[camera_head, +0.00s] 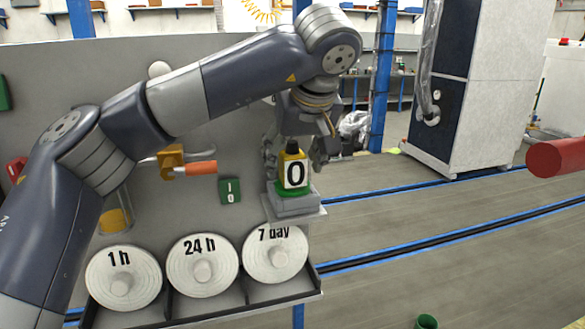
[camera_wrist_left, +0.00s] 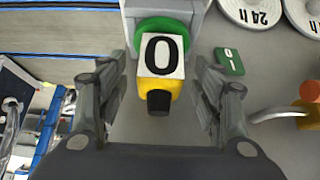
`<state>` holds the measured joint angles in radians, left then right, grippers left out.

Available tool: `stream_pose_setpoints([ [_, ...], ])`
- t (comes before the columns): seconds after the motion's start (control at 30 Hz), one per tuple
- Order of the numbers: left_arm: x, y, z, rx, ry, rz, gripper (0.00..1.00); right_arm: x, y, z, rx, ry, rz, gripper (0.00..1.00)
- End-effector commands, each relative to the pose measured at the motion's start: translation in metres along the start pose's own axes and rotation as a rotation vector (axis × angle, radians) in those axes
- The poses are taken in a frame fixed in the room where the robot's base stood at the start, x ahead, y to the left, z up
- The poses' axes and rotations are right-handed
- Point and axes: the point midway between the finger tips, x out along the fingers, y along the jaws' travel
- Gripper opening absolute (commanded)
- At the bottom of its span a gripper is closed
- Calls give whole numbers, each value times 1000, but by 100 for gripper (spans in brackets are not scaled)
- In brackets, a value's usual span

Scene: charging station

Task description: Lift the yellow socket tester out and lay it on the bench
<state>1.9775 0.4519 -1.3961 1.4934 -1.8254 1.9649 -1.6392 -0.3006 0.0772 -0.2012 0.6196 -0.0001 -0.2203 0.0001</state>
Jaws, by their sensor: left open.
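The yellow socket tester (camera_head: 293,171) has a white face with a black 0 and a black knob on top. It sits upright on a green ring on a grey socket block (camera_head: 296,205) at the right end of the grey panel. In the left wrist view the tester (camera_wrist_left: 162,58) lies between the two fingers, with a gap on each side. My left gripper (camera_head: 293,160) is open around the tester, coming from above; its fingers also show in the left wrist view (camera_wrist_left: 160,100). My right gripper is not in view.
Three white dials marked 1 h (camera_head: 123,277), 24 h (camera_head: 203,265) and 7 day (camera_head: 275,255) stand on a ledge below. A green 0/I switch (camera_head: 230,190) and an orange-handled valve (camera_head: 190,168) are left of the tester. A green cup (camera_head: 426,322) is at the bottom right.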

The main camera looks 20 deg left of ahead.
Motion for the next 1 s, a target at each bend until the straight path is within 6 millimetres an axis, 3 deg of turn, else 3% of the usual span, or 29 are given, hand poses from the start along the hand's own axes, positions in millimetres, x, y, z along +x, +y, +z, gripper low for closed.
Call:
stream_pose_setpoints([
  [0.23,2,0,1,1,0,1,61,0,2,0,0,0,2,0],
  [0.47,2,0,0,1,0,1,11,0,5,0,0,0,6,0],
  [1.0,-8,1,-7,-3,3,3,10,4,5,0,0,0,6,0],
])
